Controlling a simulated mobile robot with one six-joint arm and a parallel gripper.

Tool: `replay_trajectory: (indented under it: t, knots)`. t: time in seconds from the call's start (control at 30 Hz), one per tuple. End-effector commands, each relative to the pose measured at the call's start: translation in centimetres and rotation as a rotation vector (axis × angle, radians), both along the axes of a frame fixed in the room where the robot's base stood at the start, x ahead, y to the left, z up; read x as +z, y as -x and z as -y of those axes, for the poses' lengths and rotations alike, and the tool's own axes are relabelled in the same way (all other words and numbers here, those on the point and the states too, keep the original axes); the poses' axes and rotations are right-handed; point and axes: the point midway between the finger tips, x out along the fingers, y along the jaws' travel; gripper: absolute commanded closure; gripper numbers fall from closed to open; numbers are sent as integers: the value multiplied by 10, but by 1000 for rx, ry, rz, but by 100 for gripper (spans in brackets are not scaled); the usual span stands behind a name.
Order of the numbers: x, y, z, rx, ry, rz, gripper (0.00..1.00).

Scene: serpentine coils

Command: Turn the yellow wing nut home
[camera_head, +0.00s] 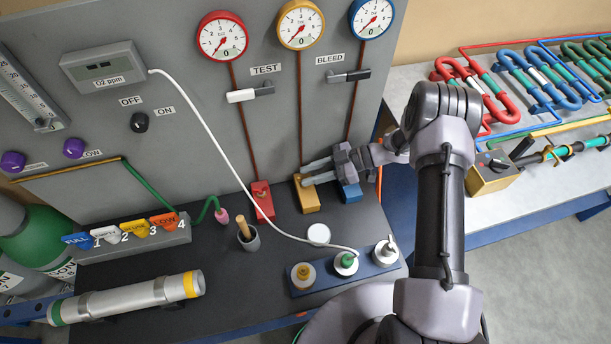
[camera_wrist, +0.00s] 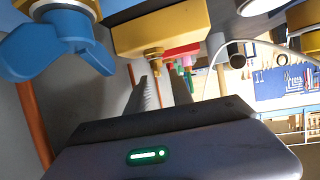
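The yellow block (camera_head: 307,199) stands at the foot of the yellow gauge's pipe, between a red block (camera_head: 262,200) and a blue block (camera_head: 351,192). In the wrist view the yellow block (camera_wrist: 165,32) is just beyond my fingertips, with a small brass-yellow stem (camera_wrist: 154,60) below it. The yellow wing nut's wings cannot be made out clearly; in the head view my fingers cover that spot. My gripper (camera_head: 304,172) reaches in from the right.
A blue wing nut (camera_wrist: 62,40) is close by at the left in the wrist view. A white hose (camera_head: 205,120) curves down the panel to the bench. A blue tray of bottles (camera_head: 345,270) stands in front. A metal cylinder (camera_head: 125,298) lies at left.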

Motion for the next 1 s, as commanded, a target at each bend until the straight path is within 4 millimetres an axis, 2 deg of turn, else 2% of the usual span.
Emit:
replay_trajectory:
  t: [0.17,0.43,0.47,0.6,1.0]
  knots:
    - [-6,2,-13,0,1,0,73]
    - [-6,2,-15,-1,0,0,73]
    - [-6,2,-15,-1,0,0,75]
    - [-6,2,-15,-1,0,0,100]
    - [-5,2,-15,-25,0,-2,100]
